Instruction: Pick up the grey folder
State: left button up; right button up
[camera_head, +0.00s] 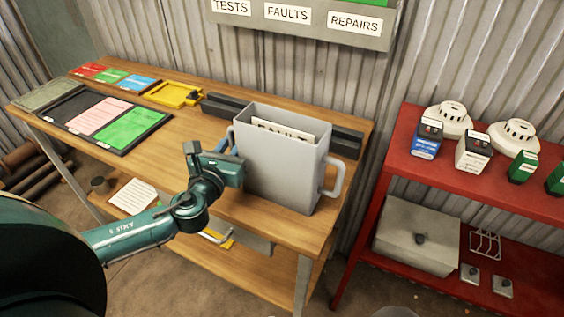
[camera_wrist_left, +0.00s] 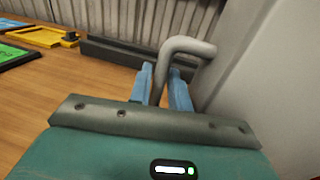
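A grey box-shaped folder (camera_head: 275,172) with an open top stands upright on the wooden bench, near its right end. It has a loop handle on each side and holds a cream card (camera_head: 285,131) with partly hidden dark lettering. My left gripper (camera_head: 226,148) is at its left side. In the left wrist view, the blue fingers (camera_wrist_left: 164,88) stand close on either side of the grey handle (camera_wrist_left: 190,46) and look shut on it. The folder's wall (camera_wrist_left: 265,85) fills the right of that view. My right gripper is not in view.
The wooden bench (camera_head: 190,120) carries a dark tray (camera_head: 75,105) with pink and green sheets, and a yellow holder (camera_head: 172,94). A dark rail (camera_head: 346,144) lies behind the folder. A red shelf (camera_head: 410,170) with detectors and small boxes stands at right, across a gap.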

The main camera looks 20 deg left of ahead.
pick_arm(q)
grip_shut()
